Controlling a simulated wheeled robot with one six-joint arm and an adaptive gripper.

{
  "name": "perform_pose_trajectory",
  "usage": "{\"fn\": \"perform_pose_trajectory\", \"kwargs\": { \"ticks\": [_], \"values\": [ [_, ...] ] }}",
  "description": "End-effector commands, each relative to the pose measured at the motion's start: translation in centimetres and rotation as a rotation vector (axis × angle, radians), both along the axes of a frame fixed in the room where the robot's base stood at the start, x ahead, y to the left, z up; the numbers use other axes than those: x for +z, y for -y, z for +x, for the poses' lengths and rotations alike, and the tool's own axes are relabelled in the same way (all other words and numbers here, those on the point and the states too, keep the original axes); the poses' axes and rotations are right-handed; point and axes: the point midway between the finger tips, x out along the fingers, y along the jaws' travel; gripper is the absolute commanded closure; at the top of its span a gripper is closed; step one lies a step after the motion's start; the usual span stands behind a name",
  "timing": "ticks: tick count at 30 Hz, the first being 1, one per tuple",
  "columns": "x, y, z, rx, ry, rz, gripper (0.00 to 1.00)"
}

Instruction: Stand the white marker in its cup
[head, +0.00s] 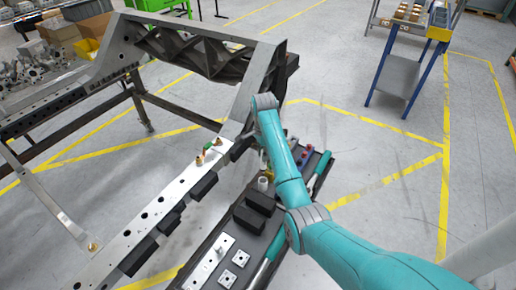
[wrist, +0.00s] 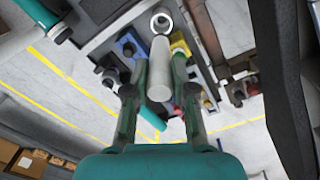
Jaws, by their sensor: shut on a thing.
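The white marker (wrist: 160,70) is a pale, thick cylinder in the wrist view. My gripper (wrist: 161,62) has its two green-grey fingers on either side of the marker and is shut on it. A small round cup (wrist: 161,22) with a pale rim and dark hollow shows just beyond the marker's far end; I cannot tell the height gap between them. In the head view a small whitish cup (head: 263,184) stands in the dark tool tray (head: 226,262). My gripper and the marker are hidden behind my arm in that view.
The tray also holds black blocks (head: 262,203), metal plates (head: 241,258) and teal-handled tools (head: 319,172). The long metal chassis rail (head: 176,195) runs close on the left. A blue-legged cart (head: 399,75) stands far right, with open floor between.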

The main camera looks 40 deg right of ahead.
Motion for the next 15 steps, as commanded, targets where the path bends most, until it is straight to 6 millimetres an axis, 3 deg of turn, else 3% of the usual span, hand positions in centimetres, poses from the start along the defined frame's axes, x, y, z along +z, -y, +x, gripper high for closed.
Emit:
{"fn": "perform_pose_trajectory", "kwargs": {
  "ticks": [15],
  "values": [
    [-3.1, 0.0, 0.0, 0.000, 0.000, 0.000, 1.00]
  ]
}}
